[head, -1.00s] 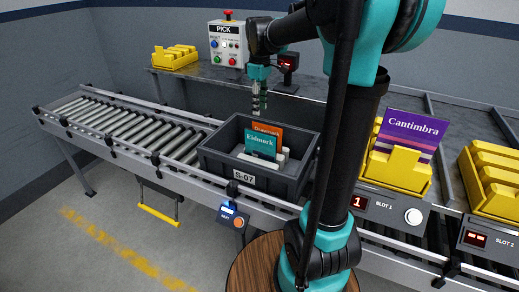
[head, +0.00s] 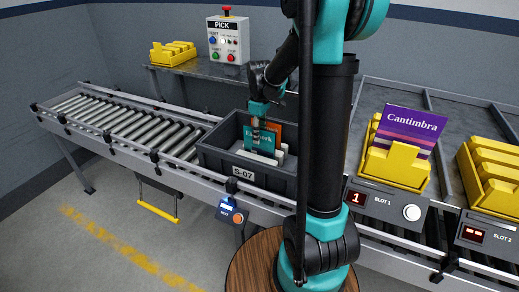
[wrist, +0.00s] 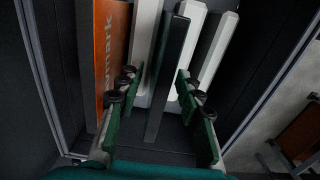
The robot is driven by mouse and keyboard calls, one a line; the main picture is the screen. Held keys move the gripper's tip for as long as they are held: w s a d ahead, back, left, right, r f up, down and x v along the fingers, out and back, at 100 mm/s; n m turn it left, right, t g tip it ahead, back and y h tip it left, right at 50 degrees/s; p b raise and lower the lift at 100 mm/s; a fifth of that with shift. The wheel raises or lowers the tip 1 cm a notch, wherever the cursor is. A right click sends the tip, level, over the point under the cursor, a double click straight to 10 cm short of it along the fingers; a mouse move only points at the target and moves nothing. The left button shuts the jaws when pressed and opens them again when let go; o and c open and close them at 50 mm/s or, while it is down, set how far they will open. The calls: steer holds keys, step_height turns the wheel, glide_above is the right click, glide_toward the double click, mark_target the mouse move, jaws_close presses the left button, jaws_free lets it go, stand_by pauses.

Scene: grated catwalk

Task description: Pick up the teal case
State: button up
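The teal case (head: 267,146), lettered in white, stands upright in the dark grey tote marked S-07 (head: 215,162). In the wrist view the case (wrist: 168,75) shows edge-on as a thin dark strip. My gripper (head: 256,137) is down at the tote, in front of part of the case's lettering. In the wrist view my gripper (wrist: 157,82) is open, with one finger on each side of the case and gaps visible. An orange case (wrist: 111,55) stands left of the fingers; it also shows behind the teal case in the head view (head: 276,130).
White upright dividers (wrist: 190,50) stand close around the case. The tote sits on a roller conveyor (head: 120,117). A yellow rack (head: 395,165) with a purple Cantimbra case (head: 412,125) stands to the right. A control box (head: 229,43) stands behind.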

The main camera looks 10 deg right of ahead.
step_height(320, 180, down, 2)
jaws_close()
stand_by(0.4)
